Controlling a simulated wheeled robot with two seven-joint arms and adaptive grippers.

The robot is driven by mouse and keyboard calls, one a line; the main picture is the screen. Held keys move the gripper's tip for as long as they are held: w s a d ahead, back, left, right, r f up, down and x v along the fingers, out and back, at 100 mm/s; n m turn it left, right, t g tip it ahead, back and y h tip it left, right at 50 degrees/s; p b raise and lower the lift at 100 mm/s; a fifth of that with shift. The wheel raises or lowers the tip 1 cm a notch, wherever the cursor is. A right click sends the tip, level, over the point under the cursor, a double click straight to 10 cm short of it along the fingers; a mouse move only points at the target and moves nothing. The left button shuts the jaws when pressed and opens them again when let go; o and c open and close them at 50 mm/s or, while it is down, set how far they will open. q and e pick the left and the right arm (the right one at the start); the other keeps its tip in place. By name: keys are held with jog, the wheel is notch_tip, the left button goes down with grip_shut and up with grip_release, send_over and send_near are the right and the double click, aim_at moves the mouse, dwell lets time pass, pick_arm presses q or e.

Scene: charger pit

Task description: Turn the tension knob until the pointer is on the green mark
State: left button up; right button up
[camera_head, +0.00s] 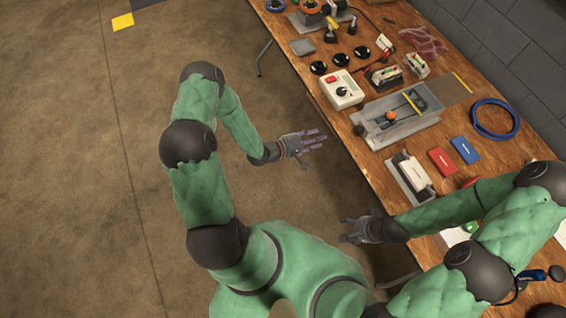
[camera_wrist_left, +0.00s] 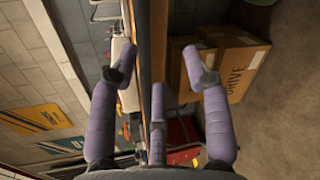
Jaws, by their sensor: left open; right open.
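A grey fixture (camera_head: 425,122) lies on the wooden table (camera_head: 378,159). It carries an orange knob (camera_head: 391,116) and a dark panel with a yellow bar and a small greenish patch. A white box (camera_head: 337,101) with a dark knob (camera_head: 342,91) and a red patch stands beyond it. I cannot tell which knob is the tension knob, nor read any pointer. My left gripper (camera_head: 314,143) is open and empty beside the table's near edge, apart from both knobs. Its spread purple fingers show in the left wrist view (camera_wrist_left: 160,75). My right gripper (camera_head: 350,230) is open and empty, lower, also beside the edge.
Black discs (camera_head: 340,59), a blue cable ring (camera_head: 495,118), red (camera_head: 443,161) and blue (camera_head: 465,149) blocks and a white device (camera_head: 411,171) occupy the table. Cardboard boxes (camera_wrist_left: 225,60) show in the left wrist view.

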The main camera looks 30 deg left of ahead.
pick_arm(q)
jog(key=s+a+f+g+y+p, duration=0.1)
jog(key=s+a+f+g+y, duration=0.2)
jog(key=f, duration=0.4)
jog(key=s+a+f+m+g+y+p, duration=0.1)
jog(key=s+a+f+g+y+p, duration=0.1)
jog(key=s+a+f+g+y, duration=0.2)
jog(key=shift+s+a+f, duration=0.9)
jog(key=shift+s+f, duration=0.05)
jog(key=shift+f, duration=0.8)
pick_arm(e)
jog(key=shift+r, duration=1.8)
jog(key=shift+c, duration=0.5)
